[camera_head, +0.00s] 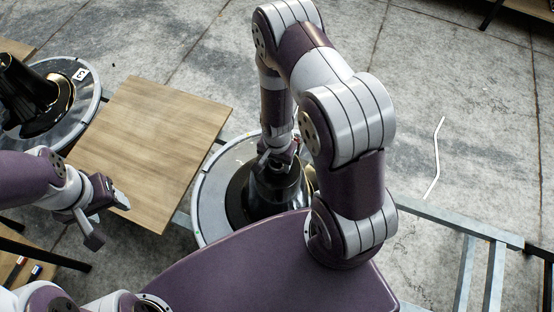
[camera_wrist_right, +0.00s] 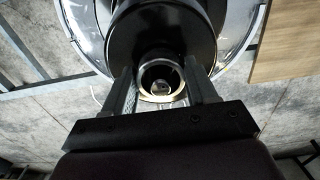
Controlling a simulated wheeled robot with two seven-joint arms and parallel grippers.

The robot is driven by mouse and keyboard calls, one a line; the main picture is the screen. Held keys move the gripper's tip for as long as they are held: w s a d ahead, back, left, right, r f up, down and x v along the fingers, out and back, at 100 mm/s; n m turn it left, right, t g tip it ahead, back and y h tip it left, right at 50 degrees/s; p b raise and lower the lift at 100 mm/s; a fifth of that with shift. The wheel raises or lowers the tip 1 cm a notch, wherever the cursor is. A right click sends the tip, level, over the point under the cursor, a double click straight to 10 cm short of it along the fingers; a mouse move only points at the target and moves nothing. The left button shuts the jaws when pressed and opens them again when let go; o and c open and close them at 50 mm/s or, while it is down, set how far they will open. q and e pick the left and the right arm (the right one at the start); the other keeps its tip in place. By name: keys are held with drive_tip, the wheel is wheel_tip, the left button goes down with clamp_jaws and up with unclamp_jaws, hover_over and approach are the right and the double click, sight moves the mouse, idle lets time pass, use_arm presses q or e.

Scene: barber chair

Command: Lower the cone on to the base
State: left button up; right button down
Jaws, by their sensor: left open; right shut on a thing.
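A black cone (camera_head: 268,192) is upright over a round grey base (camera_head: 211,190) with a pale rim, at the middle of the head view. My right gripper (camera_head: 276,158) reaches down from above and is shut on the cone's narrow top. In the right wrist view, the two fingers of the right gripper (camera_wrist_right: 162,84) flank the cone's ringed top, with the black cone body (camera_wrist_right: 160,32) and the base's clear-edged disc (camera_wrist_right: 88,30) beyond. I cannot tell whether the cone touches the base. My left gripper (camera_head: 108,221) is open and empty, left of the base.
A wooden tabletop (camera_head: 150,135) lies between my left gripper and the back. A second black cone (camera_head: 22,95) stands on another round base (camera_head: 75,105) with a numbered label at the far left. A metal frame (camera_head: 475,236) runs at right. A bent white rod (camera_head: 436,160) lies on the concrete floor.

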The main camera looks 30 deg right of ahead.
drive_tip(key=shift+f+b, duration=0.4)
drive_tip(key=shift+f, duration=0.1)
drive_tip(key=shift+c, duration=1.2)
unclamp_jaws()
wheel_tip(320, 180, up, 9)
drive_tip(key=p, duration=0.9)
drive_tip(key=shift+r, duration=0.1)
drive_tip(key=shift+s, duration=0.1)
